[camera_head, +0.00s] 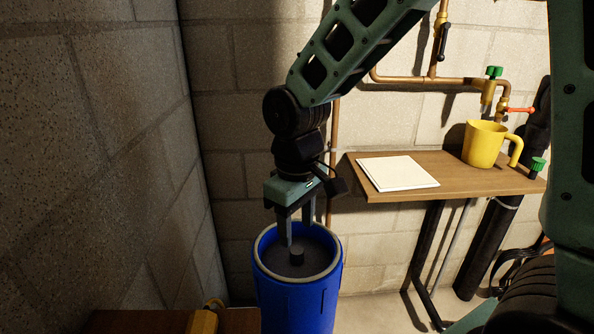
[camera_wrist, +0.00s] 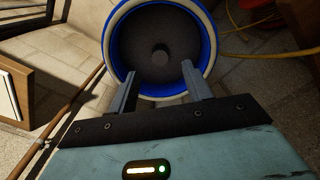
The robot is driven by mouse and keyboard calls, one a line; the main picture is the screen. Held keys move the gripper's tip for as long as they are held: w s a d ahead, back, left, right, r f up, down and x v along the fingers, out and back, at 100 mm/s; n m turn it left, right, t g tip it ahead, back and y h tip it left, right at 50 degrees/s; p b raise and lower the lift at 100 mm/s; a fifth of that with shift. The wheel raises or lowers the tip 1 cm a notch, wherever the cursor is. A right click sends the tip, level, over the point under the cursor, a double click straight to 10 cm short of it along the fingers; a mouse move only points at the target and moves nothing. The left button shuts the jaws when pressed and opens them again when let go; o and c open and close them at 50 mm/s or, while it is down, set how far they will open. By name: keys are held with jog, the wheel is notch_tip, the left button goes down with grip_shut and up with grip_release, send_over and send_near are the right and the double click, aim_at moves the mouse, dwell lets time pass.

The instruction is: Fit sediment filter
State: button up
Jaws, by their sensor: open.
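A blue drum (camera_head: 297,300) with a pale rim stands on the floor by the corner. Its inside is dark, with a short dark round knob (camera_head: 297,256) in the middle. In the wrist view, the knob (camera_wrist: 161,56) shows inside the drum's ring (camera_wrist: 113,40). My gripper (camera_head: 297,228) points down over the drum, with its fingertips near the rim level. In the wrist view, its fingers (camera_wrist: 158,72) are spread apart with nothing between them. Whether the knob belongs to a sediment filter, I cannot tell. No other part is clearly a filter.
A wooden wall shelf (camera_head: 465,186) at right holds a white pad (camera_head: 397,173), a yellow mug (camera_head: 484,144) and a green-capped fitting (camera_head: 537,167). Copper pipes (camera_head: 455,83) run above it. A brown surface (camera_head: 130,321) with a yellow object (camera_head: 203,320) lies at bottom left.

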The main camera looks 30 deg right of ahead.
notch_tip(320, 180, up, 11)
jog(key=p, duration=0.1)
jog(key=shift+r, duration=0.1)
dwell(0.3)
jog(key=s+a+n+p, duration=0.1)
jog(key=s+a+p, duration=0.2)
jog(key=s, duration=0.5)
jog(key=s+a+n+p, duration=0.1)
jog(key=s+a+p, duration=0.2)
jog(key=s, duration=0.6)
jog(key=p, duration=0.2)
jog(key=shift+a+y+p, duration=0.15)
jog(key=shift+y+p, duration=0.15)
jog(key=shift+p, duration=0.1)
